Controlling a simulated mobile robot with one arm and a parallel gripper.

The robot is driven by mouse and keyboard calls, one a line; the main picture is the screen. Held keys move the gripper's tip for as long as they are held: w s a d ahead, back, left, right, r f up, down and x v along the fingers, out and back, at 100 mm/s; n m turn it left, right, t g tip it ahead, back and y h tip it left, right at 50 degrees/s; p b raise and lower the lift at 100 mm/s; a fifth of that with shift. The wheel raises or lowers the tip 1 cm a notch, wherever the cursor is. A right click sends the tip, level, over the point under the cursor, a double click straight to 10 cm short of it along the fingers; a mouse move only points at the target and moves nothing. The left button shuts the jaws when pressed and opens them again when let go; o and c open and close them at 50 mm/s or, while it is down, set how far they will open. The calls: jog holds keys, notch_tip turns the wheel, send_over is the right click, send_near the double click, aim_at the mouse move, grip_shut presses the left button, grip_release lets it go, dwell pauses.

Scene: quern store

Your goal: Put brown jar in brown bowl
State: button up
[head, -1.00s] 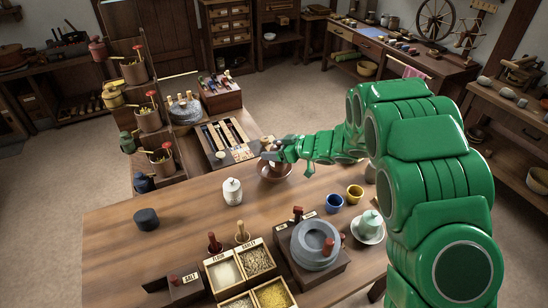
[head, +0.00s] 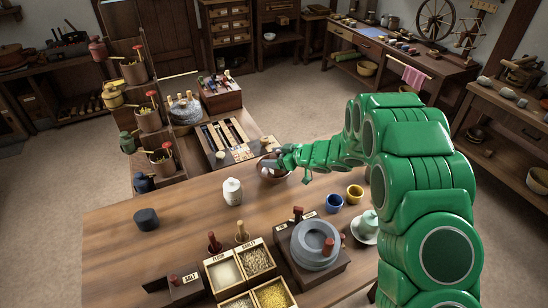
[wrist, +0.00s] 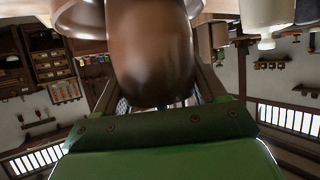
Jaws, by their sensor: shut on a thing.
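My gripper (wrist: 155,100) is shut on the brown jar (wrist: 152,45), which fills the middle of the wrist view. In the head view my gripper (head: 272,162) is right at the brown bowl (head: 272,178), on the far part of the table. The jar is mostly hidden there by the gripper and is hard to make out. A brown rounded rim, probably the bowl's (wrist: 82,18), shows beside the jar at the top of the wrist view. I cannot tell whether the jar touches the bowl.
A white lidded jar (head: 232,191) stands left of the bowl. A quern (head: 316,244) and grain boxes (head: 240,262) are nearer. A dark lidded pot (head: 146,219) stands at left.

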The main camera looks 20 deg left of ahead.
jog(key=shift+f, duration=0.55)
jog(key=o, duration=1.3)
jog(key=shift+r, duration=0.55)
jog(key=v, duration=1.2)
